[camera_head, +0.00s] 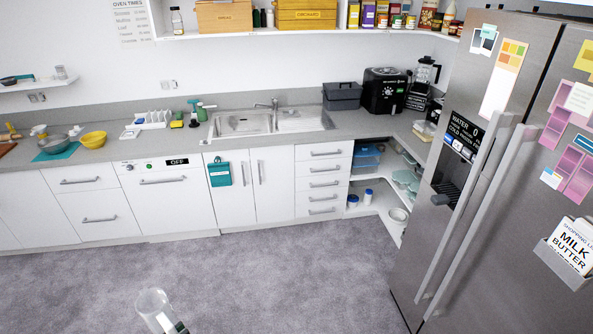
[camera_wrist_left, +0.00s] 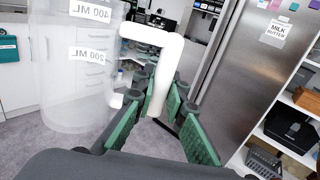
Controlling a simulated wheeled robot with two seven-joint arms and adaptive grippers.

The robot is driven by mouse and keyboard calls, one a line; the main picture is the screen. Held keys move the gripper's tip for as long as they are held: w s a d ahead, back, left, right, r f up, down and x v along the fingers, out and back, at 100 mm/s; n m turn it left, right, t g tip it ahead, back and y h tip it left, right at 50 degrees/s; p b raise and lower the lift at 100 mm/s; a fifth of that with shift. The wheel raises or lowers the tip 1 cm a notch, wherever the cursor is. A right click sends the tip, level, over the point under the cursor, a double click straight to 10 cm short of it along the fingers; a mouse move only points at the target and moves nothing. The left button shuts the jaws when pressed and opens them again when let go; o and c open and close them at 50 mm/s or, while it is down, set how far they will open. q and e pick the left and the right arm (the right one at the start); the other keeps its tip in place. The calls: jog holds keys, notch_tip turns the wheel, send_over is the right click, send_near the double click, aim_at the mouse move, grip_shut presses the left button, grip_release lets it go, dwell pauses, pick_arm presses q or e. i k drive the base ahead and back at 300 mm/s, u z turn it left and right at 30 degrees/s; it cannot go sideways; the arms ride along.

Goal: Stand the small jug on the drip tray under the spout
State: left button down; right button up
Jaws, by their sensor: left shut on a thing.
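The small jug (camera_head: 153,303) is clear with a white handle. It shows at the bottom of the head view, over the carpet and well away from the fridge. In the left wrist view the jug (camera_wrist_left: 75,75) carries 400 ML and 200 ML marks and looks empty. My left gripper (camera_wrist_left: 160,98) is shut on its white handle (camera_wrist_left: 165,65), green pads on either side. The gripper is partly cut off in the head view (camera_head: 178,328). The dispenser (camera_head: 462,135) is in the fridge's left door, with a dark drip tray (camera_head: 445,196) below it. The spout cannot be made out clearly. My right gripper is out of view.
The steel fridge (camera_head: 500,210) stands at the right, with long vertical handles (camera_head: 470,220) beside the dispenser. Open corner shelves (camera_head: 385,205) and white cabinets (camera_head: 180,200) line the back. The grey carpet (camera_head: 270,275) in between is clear.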

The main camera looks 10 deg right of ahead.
aim_at(451, 195)
jog(key=z, duration=0.25)
jog(key=i, duration=3.05)
jog(key=z, duration=3.35)
